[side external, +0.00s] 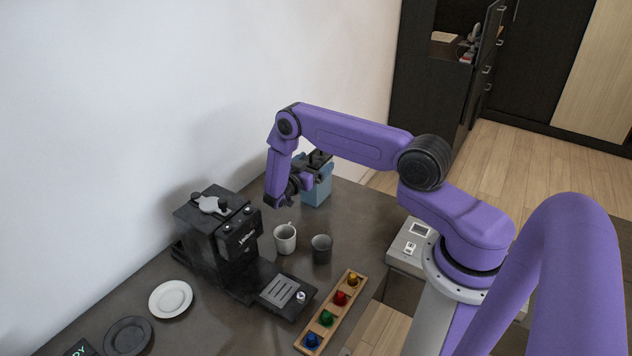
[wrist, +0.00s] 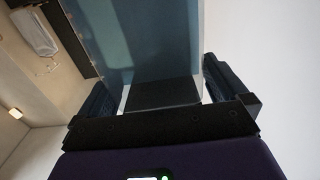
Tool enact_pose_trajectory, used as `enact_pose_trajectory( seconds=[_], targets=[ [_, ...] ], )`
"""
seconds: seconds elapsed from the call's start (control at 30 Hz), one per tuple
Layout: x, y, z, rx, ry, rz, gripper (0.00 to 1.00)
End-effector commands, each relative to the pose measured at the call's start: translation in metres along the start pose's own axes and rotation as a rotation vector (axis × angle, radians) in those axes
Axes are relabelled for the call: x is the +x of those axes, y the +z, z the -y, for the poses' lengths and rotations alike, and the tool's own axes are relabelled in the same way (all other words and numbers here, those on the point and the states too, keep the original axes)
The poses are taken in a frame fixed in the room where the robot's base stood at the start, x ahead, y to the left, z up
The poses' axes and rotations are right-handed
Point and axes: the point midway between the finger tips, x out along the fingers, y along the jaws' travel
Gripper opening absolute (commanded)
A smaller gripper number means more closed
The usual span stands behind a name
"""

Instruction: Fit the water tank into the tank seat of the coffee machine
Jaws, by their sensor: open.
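The water tank (side external: 316,190) is a translucent blue box standing upright on the counter, beyond the coffee machine and near the wall. My gripper (side external: 318,160) is at the tank's top. In the wrist view the tank (wrist: 140,40) fills the space between the two dark fingers of my gripper (wrist: 158,88). The jaws are open, one finger on each side of the tank. I cannot tell whether either finger touches it. The coffee machine (side external: 222,235) is black and stands against the wall. Its tank seat cannot be clearly made out.
A white mug (side external: 285,239) and a dark grey cup (side external: 321,249) stand between machine and tank. A wooden rack (side external: 332,318) holds several coloured capsules. A white plate (side external: 171,299) and a dark plate (side external: 128,336) lie left of the machine. A grey box (side external: 408,262) is near my base.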

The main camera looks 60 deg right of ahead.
Motion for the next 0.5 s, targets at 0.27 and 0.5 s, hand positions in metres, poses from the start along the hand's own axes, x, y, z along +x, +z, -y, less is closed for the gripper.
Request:
enact_pose_trajectory(
  seconds=[0.27, 0.5],
  targets=[
    [0.0139, -0.0002, 0.0, -0.002, -0.001, 0.0, 1.0],
    [0.0137, -0.0002, 0.0, -0.002, -0.001, -0.001, 0.77]
  ],
)
